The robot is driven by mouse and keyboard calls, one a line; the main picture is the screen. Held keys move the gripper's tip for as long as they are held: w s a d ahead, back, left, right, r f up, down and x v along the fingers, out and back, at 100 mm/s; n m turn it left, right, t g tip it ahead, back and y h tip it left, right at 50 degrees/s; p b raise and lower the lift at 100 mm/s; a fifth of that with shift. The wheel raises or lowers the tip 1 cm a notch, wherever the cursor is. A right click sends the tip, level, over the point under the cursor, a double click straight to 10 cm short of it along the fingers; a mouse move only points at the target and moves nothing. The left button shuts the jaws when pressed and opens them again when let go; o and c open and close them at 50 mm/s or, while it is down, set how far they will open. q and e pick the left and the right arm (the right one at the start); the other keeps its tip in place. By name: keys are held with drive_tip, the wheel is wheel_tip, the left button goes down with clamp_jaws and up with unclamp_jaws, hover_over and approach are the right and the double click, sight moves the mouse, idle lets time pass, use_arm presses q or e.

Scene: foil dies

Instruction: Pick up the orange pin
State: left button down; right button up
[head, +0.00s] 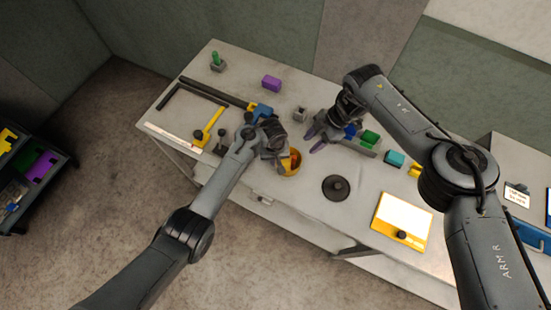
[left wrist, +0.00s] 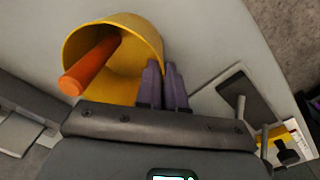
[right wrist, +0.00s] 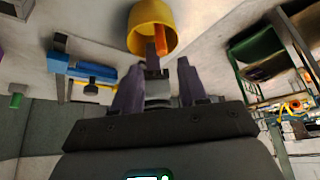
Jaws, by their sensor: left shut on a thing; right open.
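The orange pin (left wrist: 92,66) leans inside a yellow cup (left wrist: 113,22), its end sticking out past the rim. The pin also shows inside the cup in the right wrist view (right wrist: 161,40). In the head view the cup (head: 291,172) is partly hidden by my left gripper (head: 276,157). The left gripper's purple fingers (left wrist: 163,78) are close together at the cup's wall, shut on it, beside the pin and not on it. My right gripper (head: 314,139) is open and empty behind and right of the cup, its spread fingers (right wrist: 160,72) facing it.
A dark round knob (head: 336,187) and a yellow-edged white panel (head: 402,220) lie to the right. A blue block (head: 262,109), a yellow handle (head: 209,127) and a purple block (head: 271,83) are left and behind. Green (head: 370,137) and teal (head: 395,159) blocks are right of my right gripper.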

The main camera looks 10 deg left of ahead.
drive_tip(key=c, duration=0.3)
drive_tip(key=shift+a, duration=0.1)
